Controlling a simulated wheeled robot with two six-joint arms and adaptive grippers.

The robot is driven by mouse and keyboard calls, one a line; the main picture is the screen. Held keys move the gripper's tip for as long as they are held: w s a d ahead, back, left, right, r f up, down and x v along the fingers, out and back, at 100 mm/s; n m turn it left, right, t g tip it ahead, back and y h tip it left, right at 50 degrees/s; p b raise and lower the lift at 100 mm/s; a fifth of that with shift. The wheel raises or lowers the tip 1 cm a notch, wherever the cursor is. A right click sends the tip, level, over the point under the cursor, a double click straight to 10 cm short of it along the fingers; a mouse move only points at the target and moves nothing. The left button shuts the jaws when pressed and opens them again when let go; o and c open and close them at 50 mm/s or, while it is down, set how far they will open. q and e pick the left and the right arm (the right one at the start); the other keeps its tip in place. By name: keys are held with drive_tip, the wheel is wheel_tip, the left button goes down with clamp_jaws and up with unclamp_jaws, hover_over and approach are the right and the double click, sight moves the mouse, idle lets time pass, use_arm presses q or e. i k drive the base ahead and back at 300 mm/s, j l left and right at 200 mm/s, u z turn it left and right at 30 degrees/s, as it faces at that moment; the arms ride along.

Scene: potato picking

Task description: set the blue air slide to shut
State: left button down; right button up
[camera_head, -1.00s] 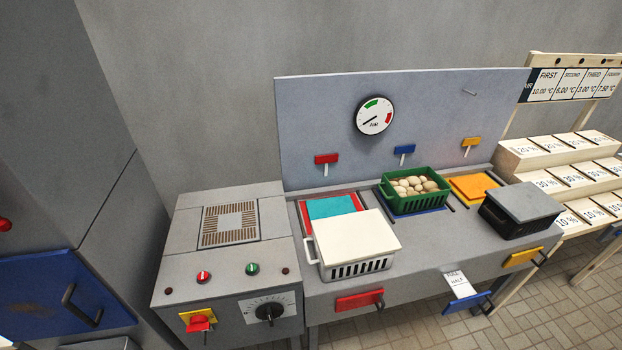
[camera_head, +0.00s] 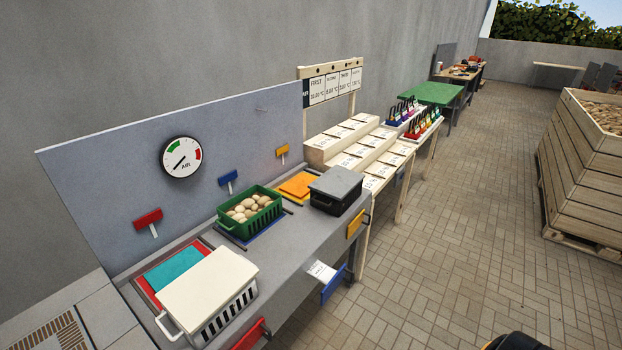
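A blue plate (camera_head: 332,284) with a dark handle is on the front of the grey bench (camera_head: 292,282), between a red plate (camera_head: 248,337) and a yellow plate (camera_head: 355,222). A white paper tag (camera_head: 321,272) with small writing is by the blue plate. Another blue piece with a pale lever (camera_head: 228,178) is on the upright back panel, below the round AIR gauge (camera_head: 182,158). The gauge needle points to the lower left. How far the blue slide is open cannot be told from here. Neither gripper shows in view.
A green crate of potatoes (camera_head: 223,222), a white lidded crate (camera_head: 208,282) and a black lidded box (camera_head: 335,184) stand on the bench. A large wooden bin (camera_head: 570,168) is at right. Paved floor (camera_head: 450,240) between is open.

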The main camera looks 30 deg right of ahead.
sight(329, 277)
drive_tip(key=z, duration=1.3)
